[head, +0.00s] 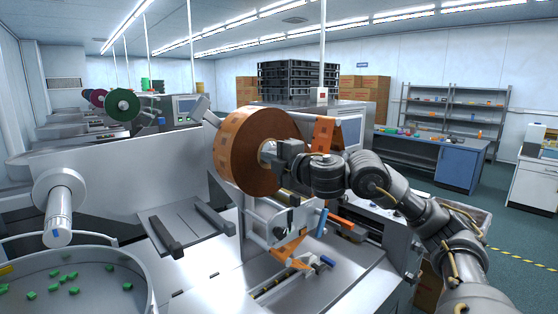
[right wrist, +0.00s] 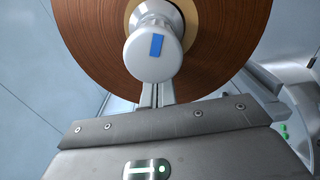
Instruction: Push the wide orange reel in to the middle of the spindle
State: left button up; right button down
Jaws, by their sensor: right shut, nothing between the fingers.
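The wide orange reel (head: 232,150) sits on its spindle above the machine, its brown wound side facing right in the head view. In the right wrist view the reel (right wrist: 225,45) fills the top around a pale core, and the spindle's white end (right wrist: 150,58) with a blue mark sticks out towards me. My right gripper (head: 272,156) is shut and empty beside the reel's hub. Its fingers (right wrist: 157,93) run just below the spindle end, which hides their tips. I cannot tell whether they touch the reel. My left gripper is not in view.
An empty spindle (head: 60,205) with a blue mark stands out at the left, above a round bowl (head: 148,290) with several green pieces. Orange film (head: 325,135) hangs behind my right wrist. Guides and rollers (head: 290,215) lie below the reel. A blue bench (head: 455,165) stands far right.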

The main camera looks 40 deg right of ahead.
aim_at(257, 152)
jog(key=shift+w, duration=0.55)
jog(key=shift+w+r, duration=0.1)
jog(key=shift+w, duration=0.05)
jog(key=shift+w, duration=0.55)
jog(key=shift+w, duration=0.15)
jog(key=shift+w, duration=0.45)
jog(key=shift+w, duration=0.3)
